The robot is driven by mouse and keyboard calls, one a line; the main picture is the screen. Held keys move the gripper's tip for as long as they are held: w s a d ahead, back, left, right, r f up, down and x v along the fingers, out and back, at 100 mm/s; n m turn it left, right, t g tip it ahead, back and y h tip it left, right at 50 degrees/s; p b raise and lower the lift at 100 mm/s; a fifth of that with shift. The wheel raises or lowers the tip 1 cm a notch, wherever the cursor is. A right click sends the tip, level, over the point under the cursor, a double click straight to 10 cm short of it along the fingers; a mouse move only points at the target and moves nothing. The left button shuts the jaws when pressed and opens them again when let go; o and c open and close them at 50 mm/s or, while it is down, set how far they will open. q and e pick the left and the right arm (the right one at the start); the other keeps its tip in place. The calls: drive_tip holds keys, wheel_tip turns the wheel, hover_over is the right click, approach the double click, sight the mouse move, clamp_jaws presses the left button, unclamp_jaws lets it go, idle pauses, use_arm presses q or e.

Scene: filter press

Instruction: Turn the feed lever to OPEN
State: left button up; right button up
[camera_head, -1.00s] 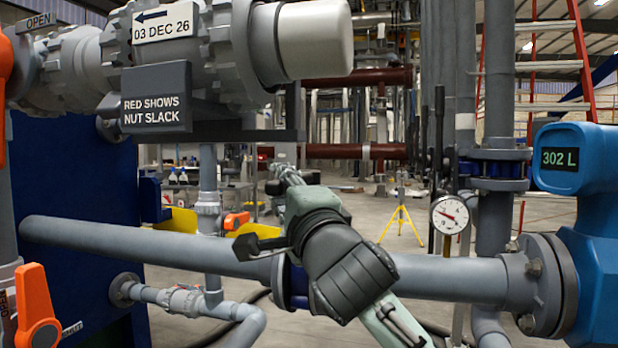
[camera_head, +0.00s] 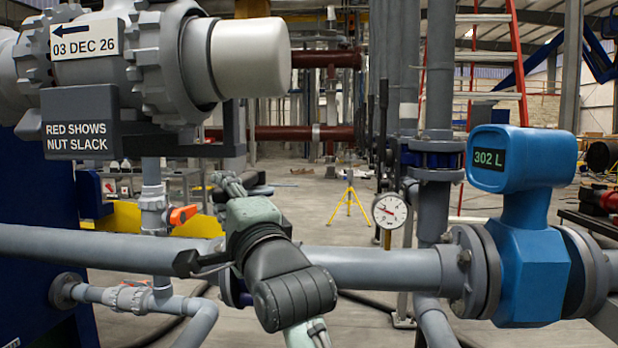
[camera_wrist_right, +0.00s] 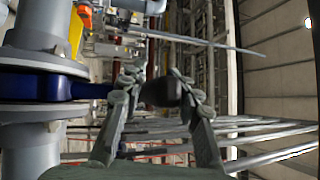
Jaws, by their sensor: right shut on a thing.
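In the right wrist view, the feed lever appears as a blue arm (camera_wrist_right: 90,90) reaching from a blue valve body between grey flanges, with a dark grip (camera_wrist_right: 159,93) at its end. My right gripper (camera_wrist_right: 158,88) is shut on this dark grip, one finger on each side. In the head view, my right gripper (camera_head: 235,185) is above the grey horizontal pipe, and its wrist hides most of the blue valve (camera_head: 230,288) and the lever. No OPEN mark for this lever can be read. My left gripper is not in view.
A blue flow meter (camera_head: 532,230) reading 302 L stands on the right. A pressure gauge (camera_head: 390,211) is right of my arm. The grey pipe (camera_head: 90,246) crosses low, and a thick pipe assembly with signs (camera_head: 80,123) is at upper left.

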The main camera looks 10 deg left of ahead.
sight(243, 181)
drive_tip(key=d, duration=0.2)
drive_tip(key=w+d, duration=0.1)
drive_tip(key=d, duration=0.1)
drive_tip(key=shift+r, duration=0.15)
drive_tip(key=shift+w+d, duration=0.3)
drive_tip(key=shift+d, duration=0.7)
drive_tip(key=shift+w+d, duration=0.3)
drive_tip(key=shift+d, duration=0.65)
drive_tip(key=shift+w+d, duration=0.45)
drive_tip(key=shift+d, duration=0.25)
drive_tip(key=shift+w+d, duration=0.45)
drive_tip(key=shift+d, duration=0.25)
drive_tip(key=shift+c, duration=0.2)
drive_tip(key=shift+w+d, duration=0.85)
drive_tip(key=shift+d, duration=0.15)
clamp_jaws()
drive_tip(key=w+d, duration=0.4)
drive_tip(key=w, duration=0.8)
drive_tip(key=shift+w, duration=0.25)
drive_tip(key=shift+a, duration=0.1)
